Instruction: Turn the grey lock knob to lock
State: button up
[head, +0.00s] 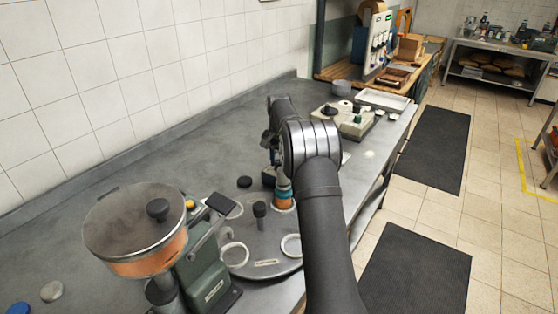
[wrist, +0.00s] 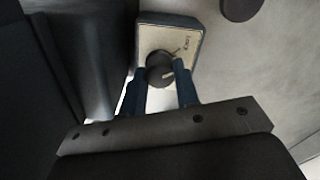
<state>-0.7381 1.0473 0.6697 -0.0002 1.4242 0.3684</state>
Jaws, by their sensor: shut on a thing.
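The grey lock knob (wrist: 160,72) is a dark round knob on a cream panel (wrist: 153,32) with a dark blue edge, in the upper middle of the wrist view. The panel carries short dark marks and a small word at its right, which seems to read LOCK. A pale line shows on the knob's right side. My gripper (wrist: 161,76) has its two blue fingers on either side of the knob and is shut on it. In the head view my arm hides the knob and panel, and the fingertips are not clear.
A black disc (head: 244,182) lies nearby. A green-and-cream device (head: 355,125) and white tray (head: 383,101) stand farther back.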

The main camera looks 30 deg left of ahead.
jog(key=shift+n, duration=1.1)
jog(key=o, duration=1)
jog(key=shift+c, duration=0.2)
jog(key=shift+r, duration=0.1)
notch_tip(320, 180, up, 17)
jog(key=shift+r, duration=0.1)
